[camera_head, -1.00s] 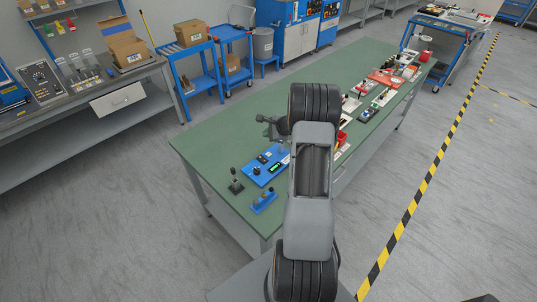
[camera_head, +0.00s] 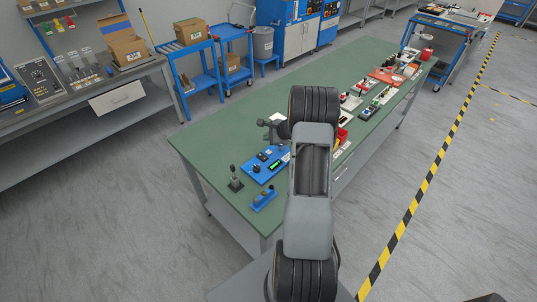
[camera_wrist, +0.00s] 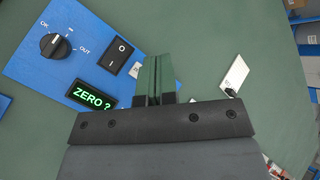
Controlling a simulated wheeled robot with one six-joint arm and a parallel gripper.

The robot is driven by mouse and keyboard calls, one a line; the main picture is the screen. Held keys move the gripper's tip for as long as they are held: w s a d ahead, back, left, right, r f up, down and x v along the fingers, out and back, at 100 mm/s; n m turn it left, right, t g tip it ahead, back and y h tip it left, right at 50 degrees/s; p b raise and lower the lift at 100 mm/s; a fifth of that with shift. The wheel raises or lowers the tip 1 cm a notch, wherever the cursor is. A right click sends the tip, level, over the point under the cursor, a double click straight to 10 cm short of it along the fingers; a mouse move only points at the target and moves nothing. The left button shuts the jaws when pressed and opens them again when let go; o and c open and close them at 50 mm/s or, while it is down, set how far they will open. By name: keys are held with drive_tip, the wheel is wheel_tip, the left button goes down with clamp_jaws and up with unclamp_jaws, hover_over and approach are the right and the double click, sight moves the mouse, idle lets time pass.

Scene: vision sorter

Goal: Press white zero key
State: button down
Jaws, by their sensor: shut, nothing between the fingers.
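A blue panel (camera_wrist: 40,70) lies on the green bench; it also shows in the head view (camera_head: 256,174). It carries a black knob (camera_wrist: 54,46), a black rocker switch (camera_wrist: 121,55) and a lit display (camera_wrist: 90,97) reading "ZERO ?". My gripper (camera_wrist: 157,60) is shut and empty, its green-looking fingers over the bench just right of the rocker switch. In the head view my gripper (camera_head: 270,126) is above the bench, beyond the panel. I cannot make out a white zero key; the gripper body hides the panel's lower part in the wrist view.
A white plate (camera_wrist: 236,72) with a small black part lies right of the fingers. A joystick (camera_head: 235,180) and a small blue block (camera_head: 264,199) stand near the panel. Several devices line the bench's right side. The bench (camera_head: 225,135) is clear at the left.

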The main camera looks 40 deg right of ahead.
drive_tip(key=b, duration=0.2)
hover_over(268, 153)
drive_tip(key=f, duration=0.4)
drive_tip(key=shift+d, duration=0.2)
drive_tip(key=shift+f+b, duration=0.65)
drive_tip(key=shift+b, duration=0.2)
drive_tip(key=shift+f, duration=0.15)
idle(0.8)
drive_tip(key=shift+f+b, duration=0.3)
drive_tip(key=shift+b, duration=0.35)
drive_tip(key=shift+f+b, duration=0.4)
drive_tip(key=shift+b, duration=0.15)
idle(0.5)
drive_tip(key=shift+r, duration=0.2)
drive_tip(key=shift+r+p, duration=0.4)
drive_tip(key=shift+r, duration=0.25)
drive_tip(key=shift+r, duration=0.15)
drive_tip(key=shift+r+p, duration=1.5)
drive_tip(key=shift+r, duration=0.85)
